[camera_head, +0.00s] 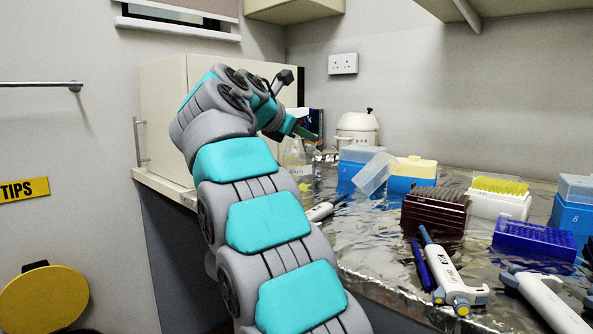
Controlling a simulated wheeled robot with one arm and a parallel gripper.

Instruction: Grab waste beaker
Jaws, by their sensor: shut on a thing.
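My gripper (303,129) is at the end of my grey and teal arm, over the far left part of the bench, in front of the cream cabinet. It is seen from behind and partly covered by its own wrist. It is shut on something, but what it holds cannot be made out. A clear vessel (296,155) shows just below and behind the gripper. I cannot tell whether this is the waste beaker or a bottle, nor whether the gripper touches it. No other waste beaker is clearly visible.
The foil-covered bench (365,240) holds a white cooker-like pot (357,130), blue tip boxes (412,172), a dark red rack (435,210), a yellow tip rack (498,198), a blue rack (533,239) and several pipettes (446,272). A yellow-lidded bin (43,300) stands lower left.

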